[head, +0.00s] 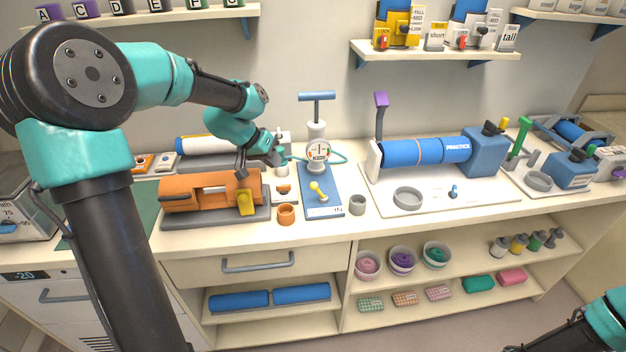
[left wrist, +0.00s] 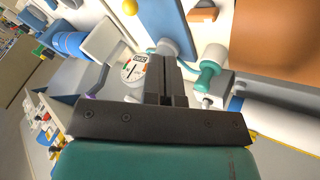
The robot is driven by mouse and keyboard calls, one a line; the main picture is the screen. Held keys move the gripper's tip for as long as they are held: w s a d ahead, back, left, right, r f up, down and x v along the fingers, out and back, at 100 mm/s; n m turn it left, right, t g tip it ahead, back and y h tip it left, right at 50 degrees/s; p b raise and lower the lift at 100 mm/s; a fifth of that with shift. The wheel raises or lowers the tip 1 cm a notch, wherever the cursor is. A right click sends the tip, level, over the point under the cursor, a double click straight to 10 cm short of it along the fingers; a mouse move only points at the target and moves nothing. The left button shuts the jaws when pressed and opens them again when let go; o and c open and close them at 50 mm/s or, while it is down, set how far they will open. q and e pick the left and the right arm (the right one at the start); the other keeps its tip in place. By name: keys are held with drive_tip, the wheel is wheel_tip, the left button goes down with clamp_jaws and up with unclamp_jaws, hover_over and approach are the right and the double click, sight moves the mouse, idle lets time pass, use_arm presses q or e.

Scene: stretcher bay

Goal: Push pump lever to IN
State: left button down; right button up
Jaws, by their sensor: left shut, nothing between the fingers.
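The pump (head: 317,135) stands on a blue base with a white round gauge (head: 318,152) and a blue T-handle on top. A yellow lever (head: 318,190) with a round knob sits on the front part of the base. The label at the base's front edge is too small to read. My left gripper (head: 279,161) is shut and empty, just left of the gauge and behind the lever, apart from the lever. In the left wrist view, the shut fingers (left wrist: 170,75) are beside the gauge (left wrist: 133,68), and the yellow knob (left wrist: 130,7) is at the top edge.
An orange device (head: 205,190) on a grey base lies left of the pump. An orange cup (head: 286,214) and a grey cup (head: 358,205) stand near the counter's front edge. A white board (head: 470,190) with a blue cylinder is on the right. Shelves hang above.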

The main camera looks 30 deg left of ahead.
use_arm(q)
drive_tip(key=shift+s+a+r, duration=0.1)
drive_tip(key=shift+a+r, duration=0.45)
drive_tip(key=shift+a, duration=0.2)
approach(317, 190)
drive_tip(key=a+f, duration=0.1)
drive_tip(key=w+a+f, duration=0.1)
drive_tip(key=a+f, duration=0.1)
drive_tip(key=w+a+f, duration=0.1)
drive_tip(key=shift+w+a+f, duration=0.2)
drive_tip(key=shift+f, duration=0.1)
drive_tip(key=shift+w+d+f, duration=0.15)
drive_tip(key=shift+d, duration=0.8)
drive_tip(key=shift+w+d+f, duration=0.1)
drive_tip(key=shift+w+d, duration=0.1)
drive_tip(key=shift+d, duration=0.8)
drive_tip(key=shift+w+d+r, duration=0.1)
drive_tip(key=shift+d, duration=0.05)
drive_tip(key=shift+y, duration=0.3)
